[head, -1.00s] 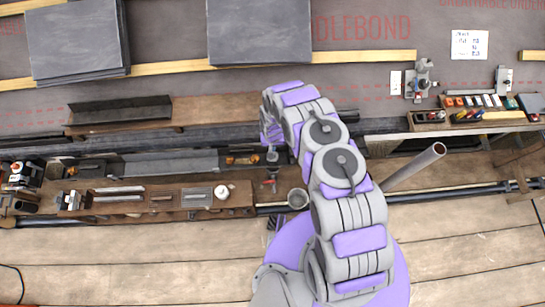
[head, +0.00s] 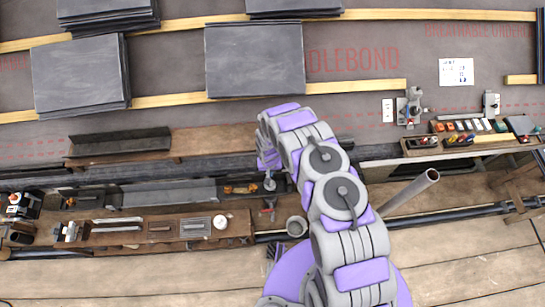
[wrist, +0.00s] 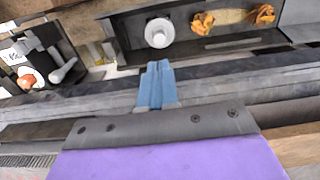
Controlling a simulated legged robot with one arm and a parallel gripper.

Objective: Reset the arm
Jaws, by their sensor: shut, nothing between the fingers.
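My gripper shows in the wrist view as two blue fingers (wrist: 157,84) pressed together, with nothing between them. They point at a dark roof-edge rail or gutter (wrist: 215,74); I cannot tell whether they touch it. In the head view my purple and grey arm reaches up from the bottom, bent over to the left.
Slate stacks (head: 254,60) rest on wooden battens (head: 205,97) up the roof. A tool shelf (head: 150,229) lies left of my arm, and a parts tray (head: 470,138) lies right. Plank flooring (head: 150,278) is clear at the front.

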